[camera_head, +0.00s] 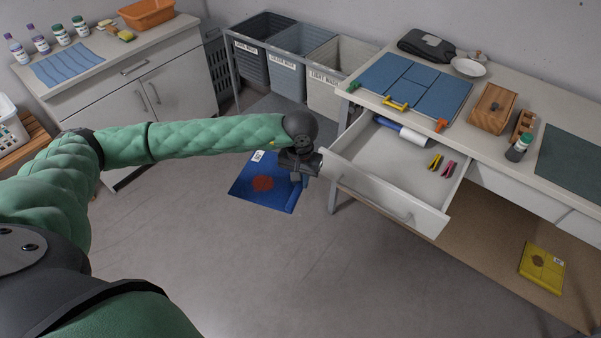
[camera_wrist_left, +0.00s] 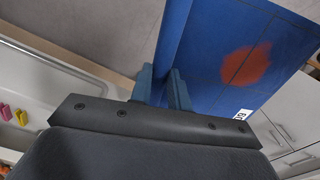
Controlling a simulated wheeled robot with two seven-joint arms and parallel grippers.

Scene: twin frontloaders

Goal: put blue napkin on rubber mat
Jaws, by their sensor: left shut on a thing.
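My left gripper (camera_head: 297,176) is shut on the blue napkin (camera_head: 258,184), a flat blue sheet with an orange-red round stain and a white label. The napkin hangs out to the left of the gripper, in the air beside the open drawer. In the left wrist view the fingers (camera_wrist_left: 165,88) pinch its edge, and the napkin (camera_wrist_left: 215,75) spreads to the right. A dark green-grey mat (camera_head: 575,165) lies on the worktop at the far right; it may be the rubber mat. A ribbed blue mat (camera_head: 68,65) lies on the left cabinet. My right gripper is not in view.
The open drawer (camera_head: 390,205) holds a roller and small clips (camera_head: 441,164). A blue board (camera_head: 412,86), a wooden box (camera_head: 492,108) and a dark bottle (camera_head: 518,148) stand on the worktop. Labelled bins (camera_head: 337,77) stand behind. A yellow packet (camera_head: 541,268) lies on the lower shelf.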

